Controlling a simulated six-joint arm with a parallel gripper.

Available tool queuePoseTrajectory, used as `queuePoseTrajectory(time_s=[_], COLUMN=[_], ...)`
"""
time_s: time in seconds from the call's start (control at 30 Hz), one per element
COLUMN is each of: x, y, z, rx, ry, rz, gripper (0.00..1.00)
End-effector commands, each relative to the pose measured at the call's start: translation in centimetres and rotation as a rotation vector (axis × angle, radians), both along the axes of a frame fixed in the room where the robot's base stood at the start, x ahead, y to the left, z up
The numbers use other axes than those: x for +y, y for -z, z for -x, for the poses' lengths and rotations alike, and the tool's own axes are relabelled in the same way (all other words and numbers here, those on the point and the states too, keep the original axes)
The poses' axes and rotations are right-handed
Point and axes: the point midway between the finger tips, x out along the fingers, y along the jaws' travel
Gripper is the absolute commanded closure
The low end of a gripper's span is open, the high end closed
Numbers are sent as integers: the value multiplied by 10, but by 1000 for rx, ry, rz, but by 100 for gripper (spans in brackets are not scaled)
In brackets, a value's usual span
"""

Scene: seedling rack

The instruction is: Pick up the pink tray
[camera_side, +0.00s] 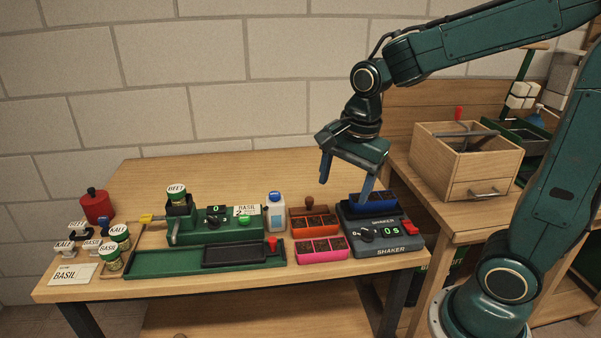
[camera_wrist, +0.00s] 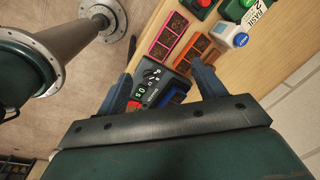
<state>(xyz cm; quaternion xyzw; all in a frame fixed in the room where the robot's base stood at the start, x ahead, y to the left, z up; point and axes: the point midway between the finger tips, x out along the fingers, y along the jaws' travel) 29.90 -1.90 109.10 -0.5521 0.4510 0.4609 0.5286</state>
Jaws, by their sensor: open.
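The pink tray (camera_side: 322,259) lies on the table near its front edge, with dark soil in its several cells. It also shows at the top of the wrist view (camera_wrist: 157,47). My gripper (camera_side: 346,186) is open and empty, high above the table. It hangs over the back of the orange tray and the blue tray, behind and above the pink tray, and touches nothing. In the wrist view the two fingers of my gripper (camera_wrist: 163,82) stand apart, with the shaker between them and the pink tray beyond.
The orange tray (camera_side: 301,229) lies right behind the pink tray. The shaker (camera_side: 382,243), carrying a blue tray (camera_side: 369,209), stands close on its right. A white bottle (camera_side: 276,215) and a green seeding station (camera_side: 190,238) stand to the left. A wooden crate (camera_side: 460,170) is at right.

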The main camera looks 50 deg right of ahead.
Motion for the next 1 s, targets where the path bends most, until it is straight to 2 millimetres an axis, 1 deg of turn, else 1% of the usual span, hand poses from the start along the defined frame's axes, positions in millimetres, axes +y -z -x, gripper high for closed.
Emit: queuePoseTrajectory(time_s=[0.03, 0.3, 0.5, 0.6, 0.7, 0.9, 1.0], x=[-2, -9, -13, -15, -15, -15, -15], y=[6, 39, 60, 66, 69, 71, 75], z=[-6, -34, -47, -51, -53, -53, -53], rx=[18, 97, 140, 150, 154, 155, 156], ry=[71, 468, 704, 775, 810, 820, 819], rz=[-12, -60, -75, -78, -79, -80, -79], gripper=[31, 31, 31, 31, 31, 31, 31])
